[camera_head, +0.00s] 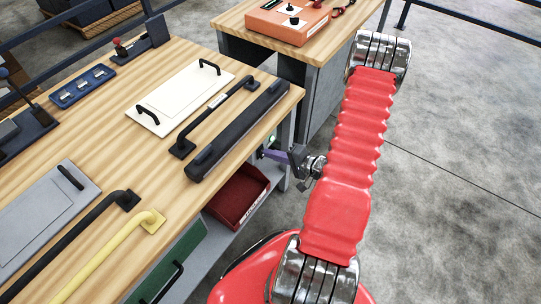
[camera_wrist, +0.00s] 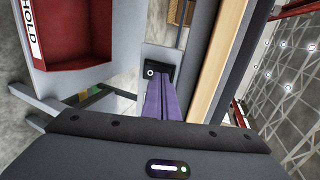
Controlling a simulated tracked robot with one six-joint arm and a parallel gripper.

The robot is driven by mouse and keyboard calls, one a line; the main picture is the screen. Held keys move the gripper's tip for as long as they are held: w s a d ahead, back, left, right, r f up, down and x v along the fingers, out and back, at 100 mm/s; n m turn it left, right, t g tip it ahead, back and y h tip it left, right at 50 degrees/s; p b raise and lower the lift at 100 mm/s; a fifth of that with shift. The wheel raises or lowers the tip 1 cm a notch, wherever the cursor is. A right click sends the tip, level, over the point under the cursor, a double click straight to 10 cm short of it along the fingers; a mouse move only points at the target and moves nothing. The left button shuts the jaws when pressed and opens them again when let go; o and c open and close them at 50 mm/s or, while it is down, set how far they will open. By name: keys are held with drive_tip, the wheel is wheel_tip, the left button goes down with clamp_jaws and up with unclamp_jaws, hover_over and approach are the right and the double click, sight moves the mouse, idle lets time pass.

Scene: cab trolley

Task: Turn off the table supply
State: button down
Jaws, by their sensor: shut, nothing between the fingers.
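My gripper (camera_head: 274,155) is at the front right corner of the wooden workbench, below its top. In the wrist view its purple fingers (camera_wrist: 163,84) are shut together with nothing between them. Their tips point at a small dark box with a round white-ringed dial or knob (camera_wrist: 150,73), which appears to be mounted under the bench. The fingertips overlap its lower right part in the picture; I cannot tell whether they touch it. No label is readable on the box. In the head view a small green spot (camera_head: 272,140) shows beside the fingers; what it belongs to is unclear.
The workbench top (camera_head: 150,160) overhangs close beside my gripper. A red bin (camera_head: 240,194) sits on the shelf below; its label reads HOLD in the wrist view. A second bench (camera_head: 255,22) with an orange box (camera_head: 290,18) stands behind. Open floor lies right.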

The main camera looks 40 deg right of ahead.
drive_tip(key=v, duration=1.3)
drive_tip(key=shift+a, duration=0.15)
drive_tip(key=shift+r, duration=0.1)
drive_tip(key=shift+s+a+f+g, duration=0.2)
drive_tip(key=shift+s+f+g, duration=0.1)
drive_tip(key=shift+f, duration=0.15)
drive_tip(key=shift+w, duration=0.1)
drive_tip(key=x, duration=1.4)
drive_tip(key=shift+d, duration=0.2)
